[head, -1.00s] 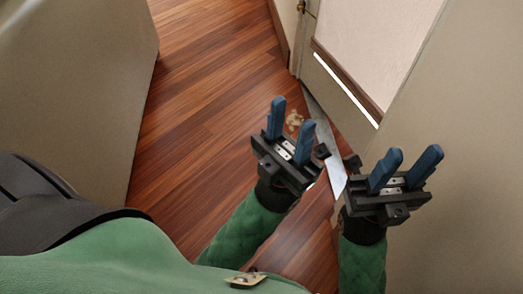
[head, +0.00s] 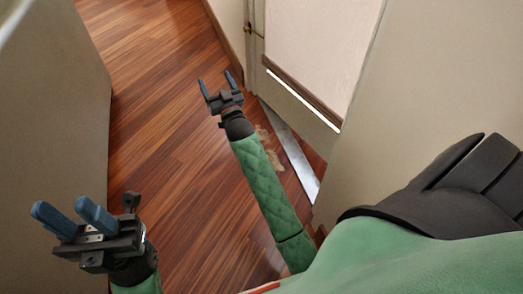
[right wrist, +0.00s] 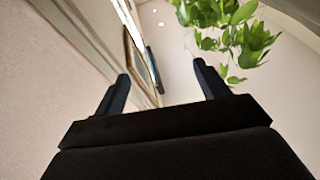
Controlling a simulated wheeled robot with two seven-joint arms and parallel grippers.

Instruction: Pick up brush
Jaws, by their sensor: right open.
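I cannot make out a brush for certain in any view. A small, blurred tan shape (head: 270,152) lies on the wooden floor, partly hidden beside my right arm; I cannot tell what it is. My right gripper (head: 215,78) is open and empty over the floor, pointing away from me, beyond the tan shape. Its two fingers stand apart in the right wrist view (right wrist: 160,85), with nothing between them. My left gripper (head: 60,206) is open and empty at the lower left, in front of the beige wall.
A beige wall or panel (head: 50,110) stands on the left. A pale door (head: 310,50) and a beige wall (head: 430,90) stand on the right. A grey strip (head: 290,150) lies along the door's foot. The wooden floor (head: 150,80) between is clear. The right wrist view shows a leafy plant (right wrist: 235,30).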

